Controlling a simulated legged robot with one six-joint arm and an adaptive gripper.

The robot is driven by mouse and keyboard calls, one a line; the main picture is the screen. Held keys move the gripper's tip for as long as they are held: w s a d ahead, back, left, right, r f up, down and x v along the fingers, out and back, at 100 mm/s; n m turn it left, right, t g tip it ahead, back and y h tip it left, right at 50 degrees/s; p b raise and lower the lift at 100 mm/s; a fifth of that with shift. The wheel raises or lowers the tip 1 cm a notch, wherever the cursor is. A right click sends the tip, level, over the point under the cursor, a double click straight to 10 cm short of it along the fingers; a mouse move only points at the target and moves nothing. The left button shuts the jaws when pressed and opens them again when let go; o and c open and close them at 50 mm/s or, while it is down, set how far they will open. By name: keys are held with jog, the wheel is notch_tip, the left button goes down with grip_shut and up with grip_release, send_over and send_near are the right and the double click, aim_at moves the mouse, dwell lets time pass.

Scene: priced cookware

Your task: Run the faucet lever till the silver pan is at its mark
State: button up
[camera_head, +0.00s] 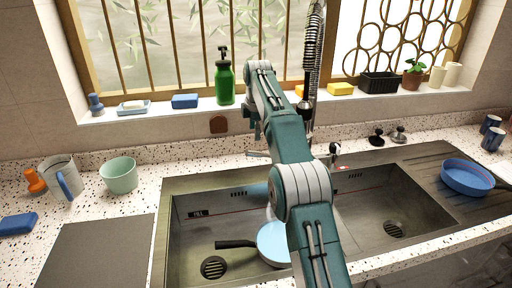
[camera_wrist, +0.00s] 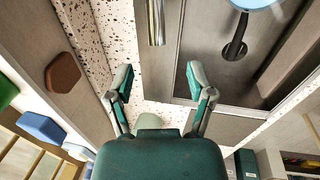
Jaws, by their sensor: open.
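A pan with a pale blue interior (camera_head: 274,243) and black handle sits in the left basin; my arm hides its right side. It also shows at the top of the wrist view (camera_wrist: 254,3). I cannot tell whether it is the silver pan. A dark label (camera_head: 198,213) with unclear lettering is on that basin's back wall. The faucet (camera_head: 311,75) has a coiled hose and stands behind the sink, partly hidden by my arm. A small metal part, possibly its lever (camera_head: 333,149), shows beside it. My gripper (camera_wrist: 158,80) is open and empty, above the counter behind the sink.
A second blue pan (camera_head: 466,176) lies on the right drainboard. A green soap bottle (camera_head: 224,83), sponges and a plant (camera_head: 412,75) line the windowsill. The grey board (camera_head: 98,254) at front left is clear.

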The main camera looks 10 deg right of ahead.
aim_at(253, 153)
jog(key=f, duration=0.3)
jog(key=w+f, duration=0.1)
jog(key=f, duration=0.3)
jog(key=w+f, duration=0.1)
jog(key=f, duration=0.2)
jog(key=shift+w+d+f, duration=0.1)
jog(key=shift+w+f, duration=0.1)
jog(key=shift+w, duration=0.05)
jog(key=shift+f, duration=0.1)
jog(key=shift+a, duration=0.2)
